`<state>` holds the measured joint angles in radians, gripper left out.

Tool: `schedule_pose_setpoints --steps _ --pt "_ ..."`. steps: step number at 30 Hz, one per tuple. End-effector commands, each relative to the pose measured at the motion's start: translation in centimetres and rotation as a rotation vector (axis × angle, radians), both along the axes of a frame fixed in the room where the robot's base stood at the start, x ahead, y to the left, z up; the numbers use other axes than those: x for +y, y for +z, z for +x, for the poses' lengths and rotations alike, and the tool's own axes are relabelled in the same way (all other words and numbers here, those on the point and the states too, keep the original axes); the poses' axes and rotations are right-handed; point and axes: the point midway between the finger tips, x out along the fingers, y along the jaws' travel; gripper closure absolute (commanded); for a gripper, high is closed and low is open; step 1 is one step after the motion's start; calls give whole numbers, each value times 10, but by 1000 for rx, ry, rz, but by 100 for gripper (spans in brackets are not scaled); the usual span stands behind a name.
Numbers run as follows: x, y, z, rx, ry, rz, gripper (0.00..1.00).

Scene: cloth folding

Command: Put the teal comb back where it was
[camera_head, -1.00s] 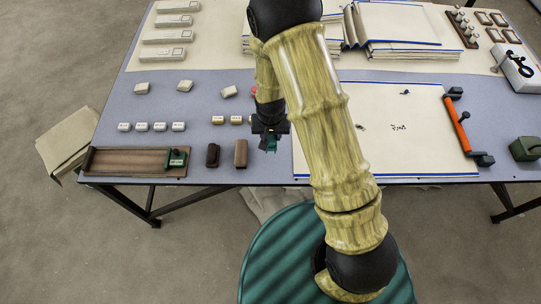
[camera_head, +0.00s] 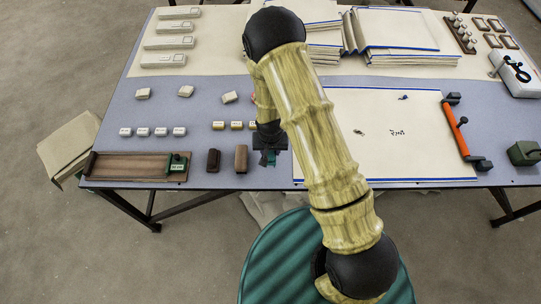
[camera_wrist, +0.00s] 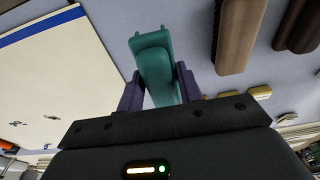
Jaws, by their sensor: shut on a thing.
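My gripper (camera_wrist: 159,92) is shut on the teal comb (camera_wrist: 154,60), which sticks out between its two fingers in the wrist view. In the head view my gripper (camera_head: 268,158) hangs over the front part of the grey table (camera_head: 205,95), between a brown block and the large cream sheet. Only a small part of the comb shows there, dark and mostly hidden by the gripper and arm. I cannot tell whether the comb touches the table.
Two brown blocks (camera_head: 241,158) stand just left of my gripper, beside a wooden tray (camera_head: 130,167). The cream sheet with blue edges (camera_head: 340,155) lies to the right, with an orange-handled bar (camera_head: 461,134) on its right side. Small labelled blocks (camera_head: 161,132) sit behind the tray.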

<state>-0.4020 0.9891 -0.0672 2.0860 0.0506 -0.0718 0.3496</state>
Motion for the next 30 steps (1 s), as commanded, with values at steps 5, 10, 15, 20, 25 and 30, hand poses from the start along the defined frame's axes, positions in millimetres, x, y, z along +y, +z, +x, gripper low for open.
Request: schedule_pose_setpoints --steps 5,10,15,20,25,30 --pt "-1 -16 -1 4 -1 -2 86" --pt "-1 -37 -1 3 -1 -2 86" --pt "-2 -41 0 0 -4 0 86" --pt "-3 -41 1 0 -6 0 86" --pt "-3 -44 1 1 -6 0 55" --pt "-3 -44 0 1 -5 0 43"
